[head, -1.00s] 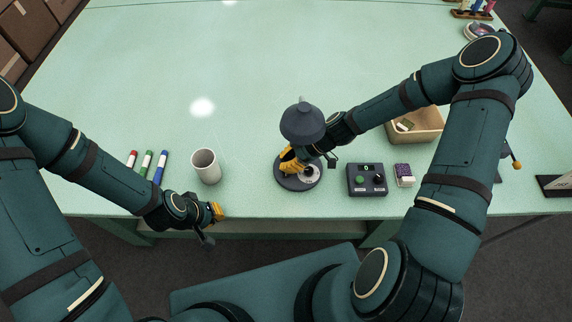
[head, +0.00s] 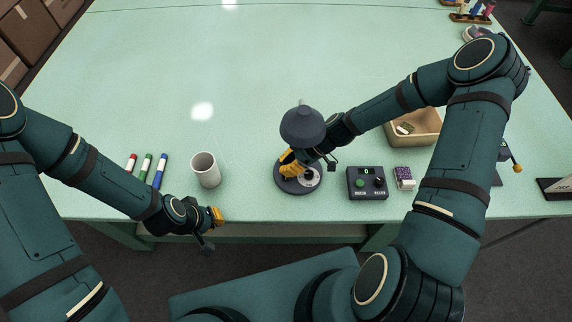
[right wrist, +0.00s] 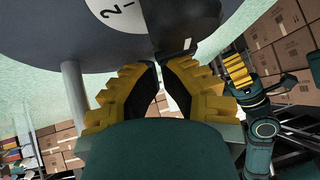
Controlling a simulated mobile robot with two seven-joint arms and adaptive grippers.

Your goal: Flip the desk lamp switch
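The desk lamp stands upright near the table's front edge, with a dark grey shade (head: 302,125) over a round dark base (head: 286,187). A white dial plate with a black knob (head: 308,174) sits on the base. In the right wrist view the base (right wrist: 60,35) fills the top, with a "2" on its dial plate (right wrist: 118,14). My right gripper (head: 290,165) is down at the base's left part, under the shade. Its fingertips (right wrist: 160,66) are brought together close to the base; whether they touch it is unclear. My left gripper (head: 217,215) looks shut and empty at the front edge.
A white mug (head: 206,170) and red, green and blue markers (head: 145,167) are left of the lamp. A control box (head: 367,183), a small purple-and-white block (head: 404,178) and a tan bin (head: 425,133) are to the right. The table behind the lamp is clear.

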